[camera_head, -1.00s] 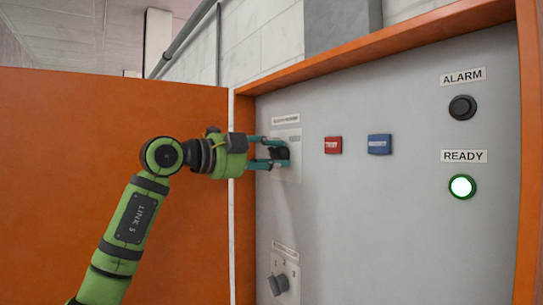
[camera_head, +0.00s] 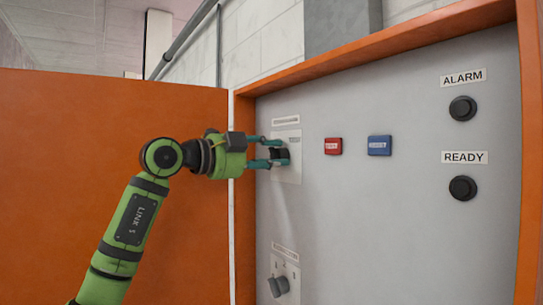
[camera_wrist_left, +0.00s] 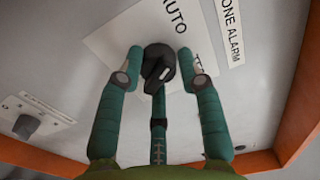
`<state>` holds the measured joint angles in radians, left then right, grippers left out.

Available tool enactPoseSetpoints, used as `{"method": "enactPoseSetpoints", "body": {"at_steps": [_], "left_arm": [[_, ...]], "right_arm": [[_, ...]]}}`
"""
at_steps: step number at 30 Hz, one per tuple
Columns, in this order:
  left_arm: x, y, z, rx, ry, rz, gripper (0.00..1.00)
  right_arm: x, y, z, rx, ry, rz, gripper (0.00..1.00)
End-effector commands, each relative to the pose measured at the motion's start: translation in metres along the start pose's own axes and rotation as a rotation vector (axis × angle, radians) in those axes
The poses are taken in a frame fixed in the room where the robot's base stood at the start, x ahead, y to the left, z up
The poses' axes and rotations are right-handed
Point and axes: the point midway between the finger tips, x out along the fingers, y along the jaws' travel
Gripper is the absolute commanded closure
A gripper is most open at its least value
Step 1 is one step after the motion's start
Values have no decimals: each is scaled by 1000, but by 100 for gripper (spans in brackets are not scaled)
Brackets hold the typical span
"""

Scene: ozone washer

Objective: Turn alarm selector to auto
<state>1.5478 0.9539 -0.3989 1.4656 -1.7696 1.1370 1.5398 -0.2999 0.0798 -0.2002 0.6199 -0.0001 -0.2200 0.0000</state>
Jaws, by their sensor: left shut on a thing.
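The alarm selector (camera_head: 283,154) is a black knob on a white plate at the upper left of the grey panel. My left gripper (camera_head: 279,152) reaches it from the left, its teal fingers closed around the knob. In the left wrist view the knob (camera_wrist_left: 160,72) sits between the two fingertips, with a light mark on its face. The word AUTO (camera_wrist_left: 173,16) shows on the plate above the knob, and a label ending in ONE ALARM (camera_wrist_left: 231,32) is beside it. My right gripper is not in view.
A second selector knob (camera_head: 279,285) is lower on the panel. A red button (camera_head: 333,146) and a blue button (camera_head: 379,145) are to the right. The ALARM lamp (camera_head: 462,108) and READY lamp (camera_head: 462,188) are dark. An orange door (camera_head: 110,110) stands open at left.

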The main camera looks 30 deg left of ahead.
Motion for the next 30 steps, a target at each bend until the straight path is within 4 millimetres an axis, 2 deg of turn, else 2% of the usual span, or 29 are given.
{"method": "enactPoseSetpoints", "body": {"at_steps": [14, 15, 16, 26, 30], "left_arm": [[-1, -2, 3, -1, -7, -7, 96], [-1, -2, 3, -1, -7, -7, 47], [-1, -2, 3, -1, -7, -6, 40], [-1, 0, 1, 0, -2, -1, 40], [-12, 0, 2, -1, -5, 0, 40]], "right_arm": [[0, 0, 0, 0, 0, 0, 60], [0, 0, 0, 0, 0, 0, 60], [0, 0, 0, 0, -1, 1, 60], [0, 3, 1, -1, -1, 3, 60], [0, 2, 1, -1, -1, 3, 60]]}}
